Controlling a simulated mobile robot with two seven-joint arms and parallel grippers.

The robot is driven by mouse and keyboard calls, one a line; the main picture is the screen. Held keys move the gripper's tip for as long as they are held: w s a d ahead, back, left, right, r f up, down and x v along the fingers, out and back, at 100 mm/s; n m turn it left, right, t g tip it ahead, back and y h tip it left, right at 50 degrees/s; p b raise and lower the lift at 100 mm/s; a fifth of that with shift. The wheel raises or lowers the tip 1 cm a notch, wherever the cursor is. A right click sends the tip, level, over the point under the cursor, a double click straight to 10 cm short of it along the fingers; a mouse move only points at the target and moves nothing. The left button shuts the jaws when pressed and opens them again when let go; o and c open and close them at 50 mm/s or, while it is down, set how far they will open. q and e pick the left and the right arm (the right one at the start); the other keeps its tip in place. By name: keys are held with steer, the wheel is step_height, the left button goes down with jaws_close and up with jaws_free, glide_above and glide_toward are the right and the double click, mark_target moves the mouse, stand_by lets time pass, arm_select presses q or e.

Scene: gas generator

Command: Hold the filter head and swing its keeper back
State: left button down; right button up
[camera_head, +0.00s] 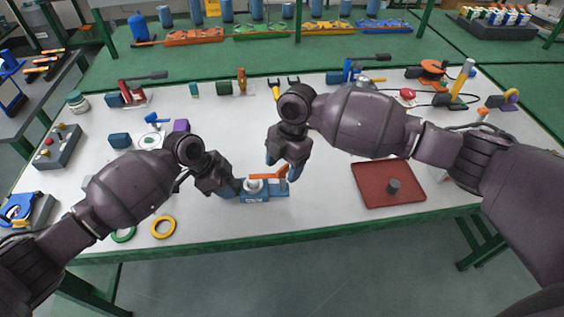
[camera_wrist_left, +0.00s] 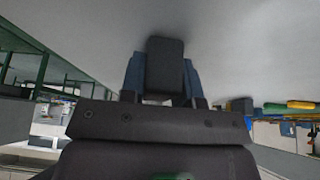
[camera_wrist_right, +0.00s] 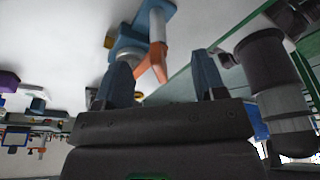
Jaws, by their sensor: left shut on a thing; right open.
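The filter head is a low blue block (camera_head: 279,190) with a pale round top, lying near the table's front edge. An orange keeper (camera_head: 268,175) crosses over it; its forked end also shows in the right wrist view (camera_wrist_right: 159,62). My left gripper (camera_head: 236,188) is at the filter head's left end. In the left wrist view its fingers (camera_wrist_left: 163,78) are shut on a dark block, which I take for the filter head's end. My right gripper (camera_head: 282,172) is open above the filter head's right side, with the orange keeper showing between and beyond its fingers (camera_wrist_right: 163,82).
A red tray (camera_head: 375,199) with a dark cylinder (camera_head: 393,187) stands to the right. A yellow ring (camera_head: 163,227) and a green ring (camera_head: 123,235) lie at the front left. Tools and small blocks line the table's back. The table strip between filter head and tray is clear.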

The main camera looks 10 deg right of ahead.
mark_target(284, 167)
steer(key=shift+r, duration=3.1)
arm_select(q)
steer(key=c, duration=0.8)
jaws_free()
steer(key=v, duration=1.2)
